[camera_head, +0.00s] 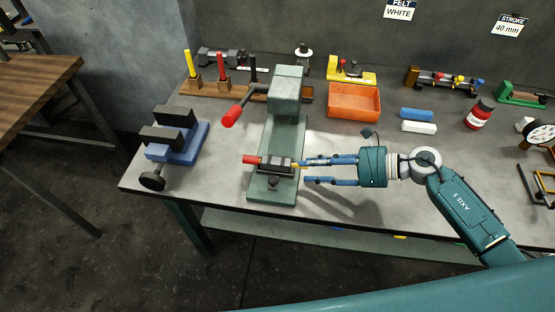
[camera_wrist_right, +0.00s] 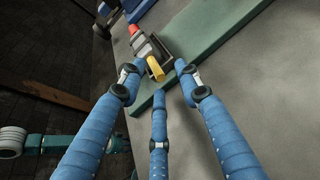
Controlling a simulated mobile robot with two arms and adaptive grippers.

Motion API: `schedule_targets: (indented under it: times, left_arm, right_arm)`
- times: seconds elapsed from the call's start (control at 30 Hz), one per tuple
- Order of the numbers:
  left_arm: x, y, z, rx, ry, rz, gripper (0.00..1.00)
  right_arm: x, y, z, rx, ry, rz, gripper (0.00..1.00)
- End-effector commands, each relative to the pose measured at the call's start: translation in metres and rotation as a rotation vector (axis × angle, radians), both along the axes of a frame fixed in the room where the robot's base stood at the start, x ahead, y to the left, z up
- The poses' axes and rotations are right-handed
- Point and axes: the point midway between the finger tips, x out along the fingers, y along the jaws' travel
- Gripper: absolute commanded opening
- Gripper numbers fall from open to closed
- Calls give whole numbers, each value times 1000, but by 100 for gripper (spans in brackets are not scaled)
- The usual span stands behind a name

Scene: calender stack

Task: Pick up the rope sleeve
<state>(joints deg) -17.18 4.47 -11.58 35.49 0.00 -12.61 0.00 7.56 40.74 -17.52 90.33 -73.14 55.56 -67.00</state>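No thing is plainly marked as the rope sleeve. A small yellow cylinder (camera_wrist_right: 155,68) sticks out of a dark holder (camera_head: 270,164) on the green press base, and I cannot tell for sure whether it is the sleeve. My right gripper (camera_head: 306,171) has blue fingers and comes in from the right, just beside the holder. In the wrist view its three fingers (camera_wrist_right: 157,80) are spread around the near end of the yellow cylinder, with gaps visible and nothing gripped.
The green press (camera_head: 287,95) with a red-tipped lever (camera_head: 232,116) rises behind the holder. A blue vise (camera_head: 176,141) stands to the left. An orange tray (camera_head: 354,101), blue and white blocks and a red jar (camera_head: 480,114) lie behind my right arm. The table front is mostly clear.

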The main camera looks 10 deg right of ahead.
Motion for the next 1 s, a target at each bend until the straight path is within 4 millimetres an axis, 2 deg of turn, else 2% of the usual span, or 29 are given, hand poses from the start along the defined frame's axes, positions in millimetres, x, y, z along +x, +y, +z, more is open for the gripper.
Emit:
schedule_targets:
  times: [0.2,0.4,0.77,0.87,1.0]
  left_arm:
    - [0,4,0,4,0,0,39]
    - [0,4,0,4,-1,1,39]
    - [0,4,-1,4,-1,2,39]
    - [0,4,-3,4,-1,2,39]
    - [0,3,-9,4,-1,2,39]
  right_arm:
    - [0,1,-1,-1,0,0,34]
    - [0,1,-1,-1,0,0,0]
    - [0,0,-1,-3,1,1,0]
    - [0,0,8,-4,-2,2,0]
    - [0,0,34,-4,-4,3,0]
